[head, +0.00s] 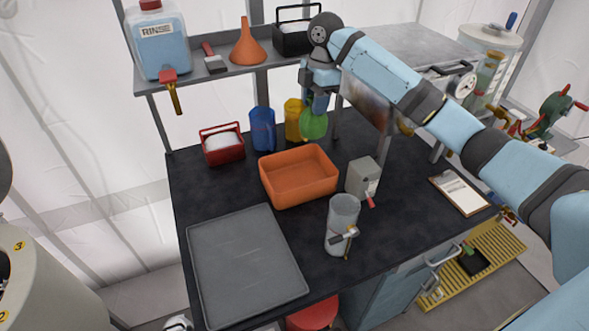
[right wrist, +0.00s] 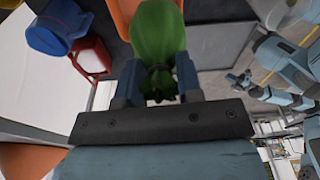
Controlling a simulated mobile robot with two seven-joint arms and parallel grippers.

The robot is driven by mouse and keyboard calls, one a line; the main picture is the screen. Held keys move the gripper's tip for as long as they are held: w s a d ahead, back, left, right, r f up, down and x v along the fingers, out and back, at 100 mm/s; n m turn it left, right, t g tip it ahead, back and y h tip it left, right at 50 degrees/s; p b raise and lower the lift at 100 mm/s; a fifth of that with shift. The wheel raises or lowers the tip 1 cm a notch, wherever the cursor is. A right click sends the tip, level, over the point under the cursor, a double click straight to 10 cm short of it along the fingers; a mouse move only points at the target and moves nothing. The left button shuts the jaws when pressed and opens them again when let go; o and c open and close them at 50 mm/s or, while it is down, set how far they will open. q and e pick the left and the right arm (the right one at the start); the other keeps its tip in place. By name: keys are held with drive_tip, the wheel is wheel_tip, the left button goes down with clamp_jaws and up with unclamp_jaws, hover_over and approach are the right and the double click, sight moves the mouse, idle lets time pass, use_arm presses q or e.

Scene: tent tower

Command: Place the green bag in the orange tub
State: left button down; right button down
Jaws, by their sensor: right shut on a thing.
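The green bag (head: 313,122) hangs from my right gripper (head: 316,102) in the head view, above the back of the black worktop. In the right wrist view the bag (right wrist: 158,35) is between the two fingers of the gripper (right wrist: 158,85), which are shut on its gathered neck. The orange tub (head: 298,195) sits on the worktop, in front of and a little left of the bag, and looks empty. A part of the tub (right wrist: 128,12) shows beside the bag in the right wrist view. My left gripper is not in view.
A blue jug (head: 262,130) and a yellow container (head: 293,120) stand behind the tub. A red caddy (head: 222,145) is left of them. A grey box (head: 362,177) and a grey cylinder (head: 342,222) stand right of the tub. A grey tray (head: 245,262) lies in front. A shelf (head: 220,72) runs above.

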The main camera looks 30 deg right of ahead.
sight(319, 127)
wheel_tip(319, 127, down, 20)
drive_tip(key=shift+s+r+p, duration=0.1)
drive_tip(key=shift+r+p, duration=0.15)
drive_tip(key=shift+p, duration=0.5)
drive_tip(key=c, duration=0.8)
unclamp_jaws()
drive_tip(key=shift+f, duration=0.1)
drive_tip(key=r, duration=0.4)
drive_tip(key=d+r, duration=0.1)
drive_tip(key=r, duration=0.3)
drive_tip(key=r+b, duration=0.1)
drive_tip(key=r, duration=0.3)
drive_tip(key=shift+d+r, duration=0.1)
drive_tip(key=shift+d, duration=0.05)
